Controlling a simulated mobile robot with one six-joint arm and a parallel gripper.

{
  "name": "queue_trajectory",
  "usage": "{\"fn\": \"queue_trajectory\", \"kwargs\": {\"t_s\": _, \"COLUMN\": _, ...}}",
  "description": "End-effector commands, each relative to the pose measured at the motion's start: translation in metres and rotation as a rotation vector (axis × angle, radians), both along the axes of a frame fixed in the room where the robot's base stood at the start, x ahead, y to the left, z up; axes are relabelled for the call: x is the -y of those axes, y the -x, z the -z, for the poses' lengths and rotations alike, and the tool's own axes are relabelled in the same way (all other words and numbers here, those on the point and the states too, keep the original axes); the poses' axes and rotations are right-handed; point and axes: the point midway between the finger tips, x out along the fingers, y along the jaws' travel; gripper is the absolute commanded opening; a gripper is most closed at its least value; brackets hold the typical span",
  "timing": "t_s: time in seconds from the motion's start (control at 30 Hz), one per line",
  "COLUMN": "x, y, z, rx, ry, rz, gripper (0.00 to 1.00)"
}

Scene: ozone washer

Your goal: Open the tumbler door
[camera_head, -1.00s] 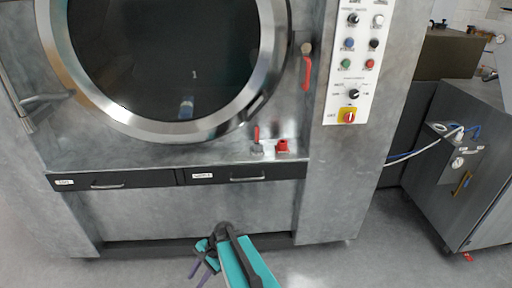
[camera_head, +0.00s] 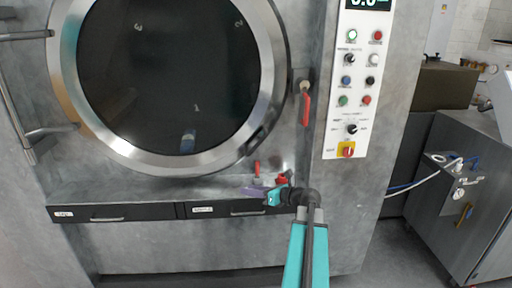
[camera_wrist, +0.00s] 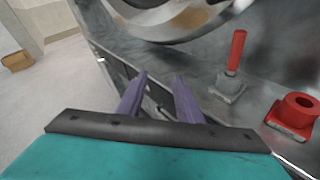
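The tumbler door (camera_head: 168,70) is a round dark glass in a wide metal ring, and it looks shut. A dark latch-like piece (camera_head: 256,140) sits on the ring's lower right. A red-handled lever (camera_head: 306,106) hangs on the panel right of the door. My gripper (camera_head: 251,191) is in front of the ledge below the door's lower right, by the small red parts. In the wrist view, its two purple fingers (camera_wrist: 160,84) are apart with nothing between them. The door ring's lower edge (camera_wrist: 170,25) shows above them, apart from the fingers.
An upright red handle (camera_wrist: 235,52) and a red ring-shaped fitting (camera_wrist: 296,112) stand close to the right of my gripper. Drawers (camera_head: 100,213) lie below the ledge. A control panel (camera_head: 358,85) is at right, a grey cabinet (camera_head: 462,180) further right.

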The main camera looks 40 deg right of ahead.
Motion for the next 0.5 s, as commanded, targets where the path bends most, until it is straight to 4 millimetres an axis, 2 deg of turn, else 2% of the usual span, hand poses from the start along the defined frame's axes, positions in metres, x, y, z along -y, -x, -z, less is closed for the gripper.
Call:
{"fn": "queue_trajectory", "kwargs": {"t_s": 0.03, "x": 0.022, "y": 0.011, "z": -0.025, "rx": 0.034, "ry": -0.044, "rz": 0.048, "gripper": 0.33}}
{"fn": "queue_trajectory", "kwargs": {"t_s": 0.1, "x": 0.045, "y": 0.024, "z": -0.053, "rx": 0.078, "ry": -0.112, "rz": 0.103, "gripper": 0.33}}
{"fn": "queue_trajectory", "kwargs": {"t_s": 0.23, "x": 0.078, "y": 0.047, "z": -0.096, "rx": 0.150, "ry": -0.215, "rz": 0.174, "gripper": 0.33}}
{"fn": "queue_trajectory", "kwargs": {"t_s": 0.4, "x": 0.098, "y": 0.065, "z": -0.126, "rx": 0.204, "ry": -0.287, "rz": 0.216, "gripper": 0.33}}
{"fn": "queue_trajectory", "kwargs": {"t_s": 0.5, "x": 0.101, "y": 0.069, "z": -0.131, "rx": 0.213, "ry": -0.302, "rz": 0.223, "gripper": 0.33}}
